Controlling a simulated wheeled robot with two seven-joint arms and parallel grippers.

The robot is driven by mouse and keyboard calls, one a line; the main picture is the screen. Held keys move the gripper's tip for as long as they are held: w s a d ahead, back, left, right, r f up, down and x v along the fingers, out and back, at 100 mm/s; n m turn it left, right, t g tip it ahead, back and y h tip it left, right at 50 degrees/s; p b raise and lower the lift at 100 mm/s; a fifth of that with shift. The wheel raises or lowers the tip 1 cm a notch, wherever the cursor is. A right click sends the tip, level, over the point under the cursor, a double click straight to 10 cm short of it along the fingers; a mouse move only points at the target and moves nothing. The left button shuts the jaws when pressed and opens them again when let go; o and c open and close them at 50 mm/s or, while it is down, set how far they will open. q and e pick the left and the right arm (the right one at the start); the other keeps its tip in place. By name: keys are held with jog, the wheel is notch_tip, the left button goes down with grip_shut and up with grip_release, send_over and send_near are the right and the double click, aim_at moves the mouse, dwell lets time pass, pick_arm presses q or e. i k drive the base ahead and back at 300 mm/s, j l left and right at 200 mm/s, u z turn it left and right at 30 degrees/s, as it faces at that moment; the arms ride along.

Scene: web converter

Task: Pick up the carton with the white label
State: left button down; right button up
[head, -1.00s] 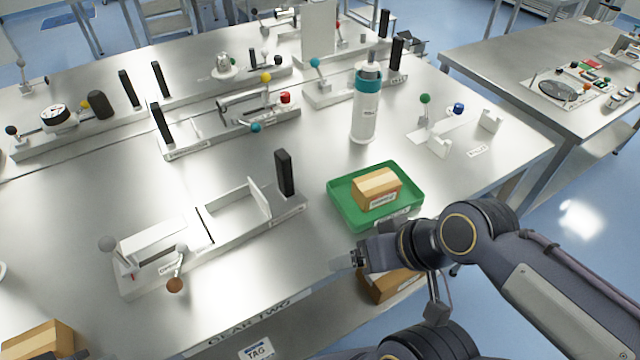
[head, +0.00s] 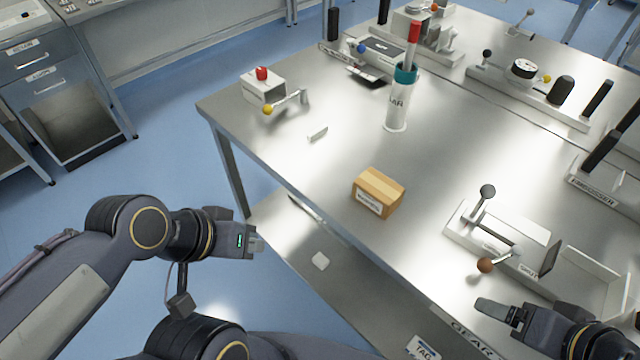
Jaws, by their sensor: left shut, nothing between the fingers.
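A brown carton (head: 379,188) sits on the steel table (head: 330,165), near its front edge. A white label (head: 368,203) is on the carton's side facing me; its print is too small to read. My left gripper (head: 257,242) is left of the carton and apart from it, beyond the table's edge. It is shut and empty. My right gripper (head: 488,307) is at the lower right, by the front edge and apart from the carton. I cannot tell whether its fingers are open.
A white fixture with a brown-knobbed lever (head: 485,265) stands right of the carton. A teal-topped cylinder (head: 397,112) stands behind it. A white block with a red knob (head: 263,88) is at the far left. The tabletop around the carton is clear.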

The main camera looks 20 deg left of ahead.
aim_at(381, 195)
jog(key=u, duration=0.1)
jog(key=j+z, duration=0.15)
jog(key=z, duration=0.25)
jog(key=i+j+z, duration=0.1)
jog(key=j+z, duration=0.25)
jog(key=j, duration=0.6)
jog(key=j+z, duration=0.4)
jog(key=j, duration=1.35)
